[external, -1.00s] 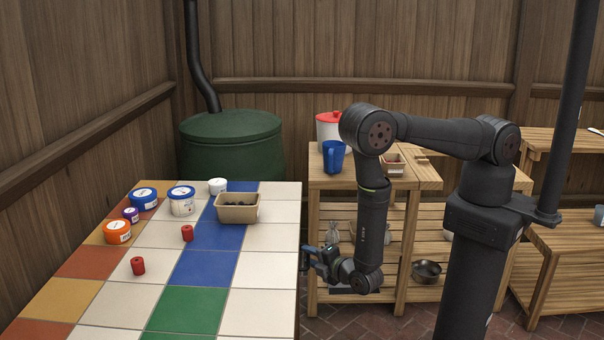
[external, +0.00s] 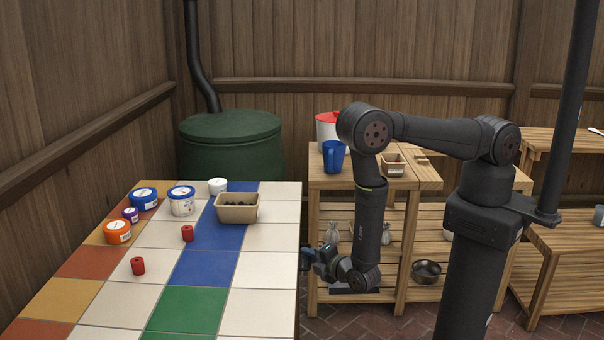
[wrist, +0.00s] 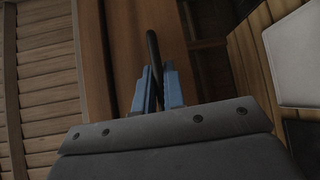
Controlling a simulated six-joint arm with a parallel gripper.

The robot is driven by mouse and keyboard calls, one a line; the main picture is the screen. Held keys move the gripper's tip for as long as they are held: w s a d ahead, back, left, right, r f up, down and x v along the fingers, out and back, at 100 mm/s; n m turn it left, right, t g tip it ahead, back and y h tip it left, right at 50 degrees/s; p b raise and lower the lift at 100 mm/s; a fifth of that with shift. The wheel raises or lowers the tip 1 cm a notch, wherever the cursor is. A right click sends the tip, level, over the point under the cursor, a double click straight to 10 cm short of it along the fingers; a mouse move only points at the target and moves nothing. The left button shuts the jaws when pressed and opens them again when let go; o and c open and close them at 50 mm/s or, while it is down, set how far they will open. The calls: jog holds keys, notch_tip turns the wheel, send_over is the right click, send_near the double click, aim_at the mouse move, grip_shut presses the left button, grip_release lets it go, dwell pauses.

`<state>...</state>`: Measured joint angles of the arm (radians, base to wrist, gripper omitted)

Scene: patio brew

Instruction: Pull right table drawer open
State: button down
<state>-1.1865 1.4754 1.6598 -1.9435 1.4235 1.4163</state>
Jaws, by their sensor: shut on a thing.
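The tiled table (external: 265,268) stands at the left in the external view. My gripper (external: 309,257) is low beside its right edge, with its fingertips close to the table's side. In the wrist view, the blue fingers of my gripper (wrist: 157,88) are shut on a dark, thin bar handle (wrist: 153,50). A brown wooden front (wrist: 115,60) lies beyond the fingers. The drawer's outline is hidden in the external view, and I cannot tell how far it is open.
Paint tubs (external: 182,201), red cylinders (external: 138,266) and a tan container (external: 237,207) stand on the tabletop. A wooden shelf unit (external: 403,260) with a blue mug (external: 333,157) on top stands just behind my forearm. Brick floor shows between table and shelves.

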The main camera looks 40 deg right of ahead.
jog(key=s+d, duration=1.6)
jog(key=shift+s+d, duration=0.35)
jog(key=shift+s, duration=0.05)
jog(key=c, duration=1.5)
grip_release()
jog(key=shift+s, duration=0.15)
jog(key=s+r, duration=0.4)
jog(key=r, duration=0.3)
jog(key=shift+s+r, duration=0.35)
jog(key=shift+r, duration=0.05)
